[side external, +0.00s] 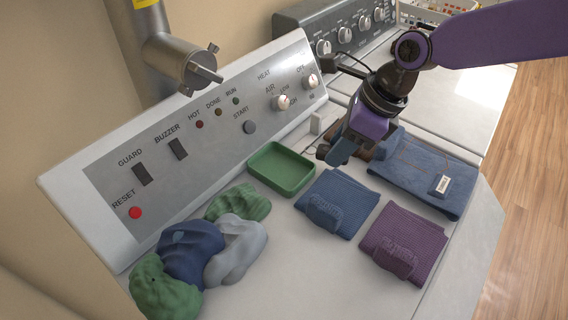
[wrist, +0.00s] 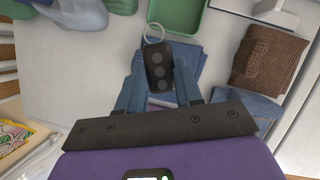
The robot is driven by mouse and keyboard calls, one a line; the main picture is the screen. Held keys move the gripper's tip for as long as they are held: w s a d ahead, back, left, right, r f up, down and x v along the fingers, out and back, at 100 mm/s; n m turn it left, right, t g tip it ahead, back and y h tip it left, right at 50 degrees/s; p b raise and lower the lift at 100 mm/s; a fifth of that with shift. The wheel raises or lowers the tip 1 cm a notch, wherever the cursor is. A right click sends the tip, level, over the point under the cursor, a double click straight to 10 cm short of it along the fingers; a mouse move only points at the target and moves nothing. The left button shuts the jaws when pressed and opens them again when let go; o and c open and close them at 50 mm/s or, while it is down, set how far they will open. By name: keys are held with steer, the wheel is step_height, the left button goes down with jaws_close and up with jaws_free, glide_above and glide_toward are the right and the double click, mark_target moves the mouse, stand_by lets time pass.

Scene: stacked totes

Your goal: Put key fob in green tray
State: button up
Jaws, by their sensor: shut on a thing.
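The black key fob (wrist: 159,66) with a metal ring shows in the wrist view between the two blue fingers of my gripper (wrist: 158,88). My gripper is shut on it, and the ring points toward the tray side. In the side view my gripper (side external: 338,154) hangs above the machine top, to the right of the green tray; the fob is hard to make out there. The green tray (side external: 280,170) is empty and lies against the control panel. Its near part also shows at the top of the wrist view (wrist: 177,16).
Folded blue cloth (side external: 338,200), purple cloth (side external: 404,242) and jeans (side external: 425,170) with a tag lie around my gripper. A brown folded cloth (wrist: 268,60) is close by. Crumpled green, navy and grey clothes (side external: 190,250) lie left of the tray. The control panel (side external: 215,130) rises behind.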

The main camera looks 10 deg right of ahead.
steer(key=w+a+f, duration=0.3)
steer(key=w+a, duration=0.2)
glide_toward(279, 171)
steer(key=shift+a+f, duration=0.55)
steer(key=shift+a, duration=0.15)
steer(key=shift+w+a+f, duration=0.35)
steer(key=shift+w+f, duration=0.15)
steer(key=shift+f, duration=1.7)
steer(key=shift+f, duration=0.1)
steer(key=o, duration=1.1)
